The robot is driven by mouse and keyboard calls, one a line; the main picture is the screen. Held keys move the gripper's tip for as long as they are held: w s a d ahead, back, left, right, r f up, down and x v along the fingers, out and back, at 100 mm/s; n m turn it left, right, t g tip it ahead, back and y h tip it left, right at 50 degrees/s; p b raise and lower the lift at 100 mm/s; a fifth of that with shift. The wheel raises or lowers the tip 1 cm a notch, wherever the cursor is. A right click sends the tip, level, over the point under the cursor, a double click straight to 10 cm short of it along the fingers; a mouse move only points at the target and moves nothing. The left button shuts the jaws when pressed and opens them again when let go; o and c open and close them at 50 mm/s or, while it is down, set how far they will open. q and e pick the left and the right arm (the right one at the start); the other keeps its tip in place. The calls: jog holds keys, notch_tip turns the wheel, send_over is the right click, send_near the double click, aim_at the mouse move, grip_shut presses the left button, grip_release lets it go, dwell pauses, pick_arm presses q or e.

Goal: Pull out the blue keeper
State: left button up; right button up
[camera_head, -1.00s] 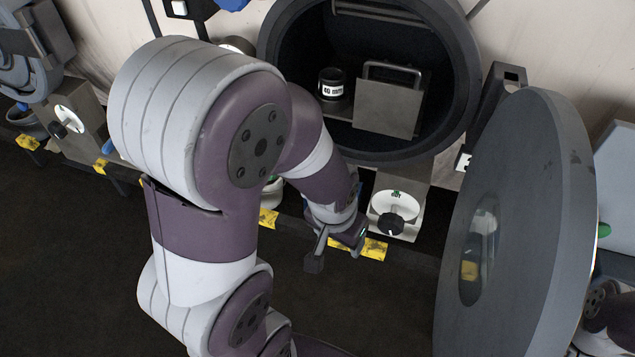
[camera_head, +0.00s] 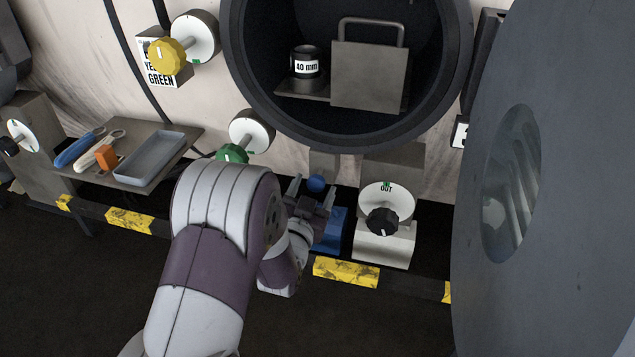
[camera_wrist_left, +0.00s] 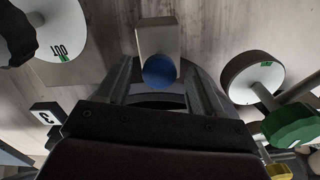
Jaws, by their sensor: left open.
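The blue keeper shows as a round blue knob (camera_head: 316,183) on a small grey block (camera_head: 323,163) below the round chamber opening. It also shows in the left wrist view as a blue ball (camera_wrist_left: 160,71), its end towards the camera. My left gripper (camera_head: 312,190) is open, with one finger on each side of the knob. I cannot tell whether either finger touches it. In the left wrist view the knob lies between the open fingers (camera_wrist_left: 162,88). My right gripper is not in view.
A white OUT dial with a black knob (camera_head: 382,221) stands close right of the gripper. A green knob (camera_head: 232,153) and its dial are on the left. The large round door (camera_head: 560,200) stands open at right. A shelf with tools (camera_head: 186,143) is at left.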

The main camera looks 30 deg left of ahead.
aim_at(314, 188)
pick_arm(q)
jog(key=shift+x, duration=1.95)
jog(key=shift+d, duration=0.1)
grip_shut()
